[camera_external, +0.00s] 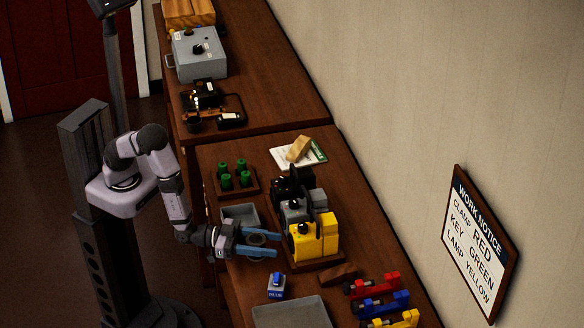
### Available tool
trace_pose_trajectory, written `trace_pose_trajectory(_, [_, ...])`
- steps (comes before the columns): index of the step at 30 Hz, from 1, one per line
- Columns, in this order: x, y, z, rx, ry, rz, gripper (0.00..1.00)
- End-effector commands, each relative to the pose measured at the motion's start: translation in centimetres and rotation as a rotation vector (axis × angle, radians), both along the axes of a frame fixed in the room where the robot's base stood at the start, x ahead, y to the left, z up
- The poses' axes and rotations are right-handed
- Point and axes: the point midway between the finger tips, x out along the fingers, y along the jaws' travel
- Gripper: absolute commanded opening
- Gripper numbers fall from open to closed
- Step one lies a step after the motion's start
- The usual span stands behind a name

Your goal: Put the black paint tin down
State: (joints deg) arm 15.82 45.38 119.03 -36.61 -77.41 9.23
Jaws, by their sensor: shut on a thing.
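My gripper (277,245) reaches right from my arm over the near table, its two blue fingers on either side of a small dark round thing. This looks like the black paint tin (257,240), seen from above and partly covered by the fingers. It is between a grey open bin and the yellow block. I cannot tell whether its base touches the table or hangs just above it.
A yellow block (314,238) with grey and black units behind it stands close right of the fingertips. A grey bin (240,214) lies behind. A blue-topped block (277,286) and grey tray (292,313) are in front. Coloured clamps (380,304) lie right.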

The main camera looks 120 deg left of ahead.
Motion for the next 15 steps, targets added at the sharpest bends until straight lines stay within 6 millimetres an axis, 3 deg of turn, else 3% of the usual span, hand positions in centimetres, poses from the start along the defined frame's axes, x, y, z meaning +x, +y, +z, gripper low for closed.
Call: trace_pose_trajectory(15, [0.0, 0.0, -3.6, -0.001, -0.001, 0.0, 0.18])
